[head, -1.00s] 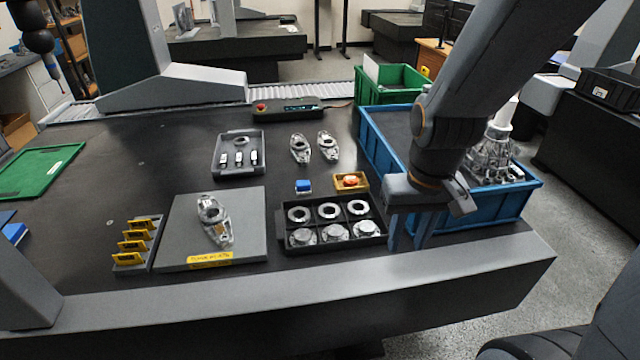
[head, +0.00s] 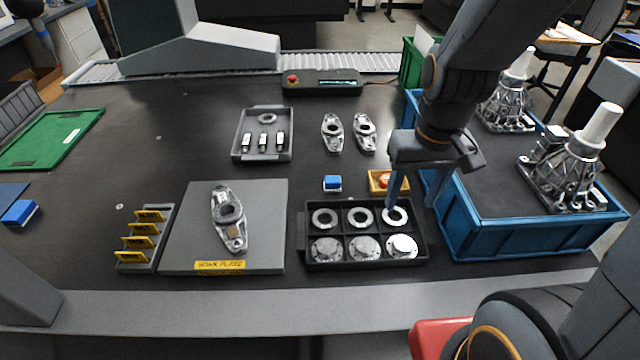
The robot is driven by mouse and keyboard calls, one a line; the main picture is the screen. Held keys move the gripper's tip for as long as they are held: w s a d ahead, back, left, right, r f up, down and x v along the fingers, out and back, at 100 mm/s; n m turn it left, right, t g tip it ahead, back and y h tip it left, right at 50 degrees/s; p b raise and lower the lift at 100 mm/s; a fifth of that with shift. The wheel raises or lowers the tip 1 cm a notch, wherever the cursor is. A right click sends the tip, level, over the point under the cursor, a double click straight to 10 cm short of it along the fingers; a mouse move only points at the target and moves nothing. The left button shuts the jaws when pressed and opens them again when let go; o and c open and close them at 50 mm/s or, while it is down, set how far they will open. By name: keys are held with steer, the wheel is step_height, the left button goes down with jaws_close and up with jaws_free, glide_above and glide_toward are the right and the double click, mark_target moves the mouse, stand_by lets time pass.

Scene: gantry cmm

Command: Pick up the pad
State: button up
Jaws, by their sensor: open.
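Nothing is labelled as a pad. A small blue block with a pale base (head: 332,183) lies on the dark table, behind the black tray, and may be it. A similar blue block (head: 19,212) lies at the far left edge, by a flat blue piece. My gripper (head: 412,190) points down with its two blue-grey fingers apart and nothing between them. It is to the right of the central blue block, near the back right corner of the black tray. It partly covers the small yellow tray (head: 374,188) holding an orange item (head: 386,181).
The black tray (head: 418,255) holds several metal rings and discs. A grey soak plate (head: 185,240) bears a metal part (head: 228,215). A blue crate (head: 520,238) with metal castings stands right. A grey tray (head: 240,152) and two metal parts (head: 333,132) lie behind.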

steer(key=w+a+f+n+y+b, duration=0.1)
steer(key=w+a+f+n+b, duration=0.1)
steer(key=w+f+n, duration=0.3)
steer(key=w+a+f+n+y+b, duration=0.1)
steer(key=w+a+n+b, duration=0.15)
steer(key=w, duration=0.55)
steer(key=n+g+y+b, duration=0.1)
steer(key=n+y+b, duration=0.15)
steer(key=n, duration=0.75)
glide_toward(333, 179)
step_height(333, 179, down, 2)
steer(key=shift+w+a+f, duration=0.3)
steer(key=shift+a+f, duration=0.4)
steer(key=shift+s+p+x, duration=0.2)
steer(key=shift+p+x, duration=0.45)
steer(key=shift+x, duration=2.6)
steer(key=c, duration=1.1)
step_height(333, 179, up, 10)
steer(key=shift+r+b, duration=0.1)
steer(key=shift+b, duration=0.75)
